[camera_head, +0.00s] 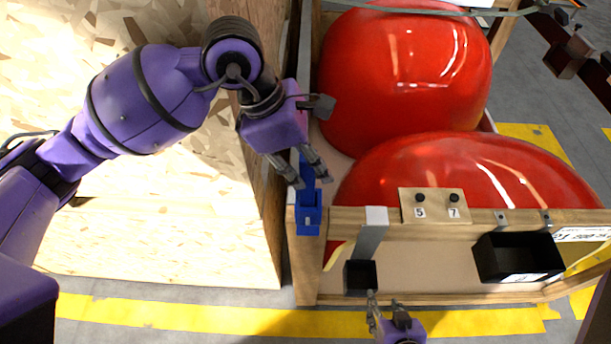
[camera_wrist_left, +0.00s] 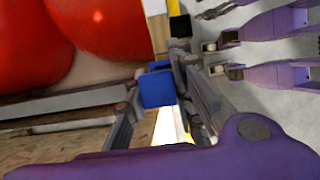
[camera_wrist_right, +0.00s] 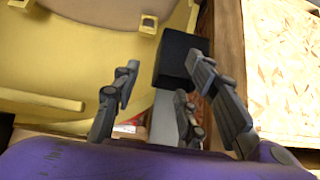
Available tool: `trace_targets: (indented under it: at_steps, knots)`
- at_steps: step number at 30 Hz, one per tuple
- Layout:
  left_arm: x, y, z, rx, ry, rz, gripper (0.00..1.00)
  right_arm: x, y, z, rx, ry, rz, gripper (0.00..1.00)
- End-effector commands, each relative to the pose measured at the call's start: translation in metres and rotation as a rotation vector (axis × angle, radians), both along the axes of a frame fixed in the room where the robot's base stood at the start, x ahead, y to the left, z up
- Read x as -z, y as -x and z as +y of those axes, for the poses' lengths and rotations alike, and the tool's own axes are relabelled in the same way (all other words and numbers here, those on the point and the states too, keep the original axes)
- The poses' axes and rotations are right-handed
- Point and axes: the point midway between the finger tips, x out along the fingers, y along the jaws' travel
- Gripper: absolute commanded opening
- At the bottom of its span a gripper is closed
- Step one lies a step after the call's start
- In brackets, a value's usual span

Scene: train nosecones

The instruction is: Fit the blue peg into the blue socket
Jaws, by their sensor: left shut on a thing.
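In the head view, the blue peg (camera_head: 306,173) is between the fingers of my left gripper (camera_head: 309,182), which is shut on it. The blue socket (camera_head: 309,222) is fixed at the near left corner of the wooden crate, just below the peg in the picture. I cannot tell whether peg and socket touch. In the left wrist view, a blue block (camera_wrist_left: 157,89) shows between the left fingers (camera_wrist_left: 160,78), partly hidden. My right gripper (camera_head: 384,303) is at the bottom of the head view. Its fingers (camera_wrist_right: 163,72) are apart and empty in the right wrist view.
Two red nosecones (camera_head: 400,70) fill the crate. A small black box (camera_head: 360,279) hangs on a grey bracket (camera_head: 372,235), close to my right gripper. A larger black bin (camera_head: 518,258) and a numbered knob plate (camera_head: 432,205) sit on the crate's front. A wooden panel (camera_head: 180,235) stands left.

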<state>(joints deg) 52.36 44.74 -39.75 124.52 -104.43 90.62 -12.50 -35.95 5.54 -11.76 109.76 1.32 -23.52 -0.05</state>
Motion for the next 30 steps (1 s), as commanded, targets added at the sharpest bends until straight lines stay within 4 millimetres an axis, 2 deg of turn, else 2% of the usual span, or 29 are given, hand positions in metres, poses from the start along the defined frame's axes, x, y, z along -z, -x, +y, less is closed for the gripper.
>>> trace_targets:
  at_steps: [3,7,21,22,26,30]
  knots:
    - [0.027,0.005,-0.003,0.004,-0.001,0.015,0.0,0.008,0.002,-0.002,-0.001,0.004,0.007,0.4]
    - [0.046,0.009,-0.006,0.006,-0.001,0.014,0.0,0.012,0.002,-0.008,0.006,0.014,0.004,0.4]
    - [0.051,0.008,-0.007,0.005,-0.002,0.004,0.0,0.011,-0.003,-0.005,0.011,0.007,-0.003,0.4]
    - [0.051,0.009,-0.007,0.005,-0.003,0.004,0.25,0.011,-0.003,-0.005,0.012,0.008,-0.004,0.4]
    - [0.05,0.008,-0.007,0.004,-0.002,0.003,0.41,0.011,-0.002,-0.005,0.012,0.008,-0.003,0.4]
    - [0.05,0.008,-0.007,0.004,-0.002,0.003,0.41,0.011,0.0,-0.006,0.011,0.009,0.0,0.4]
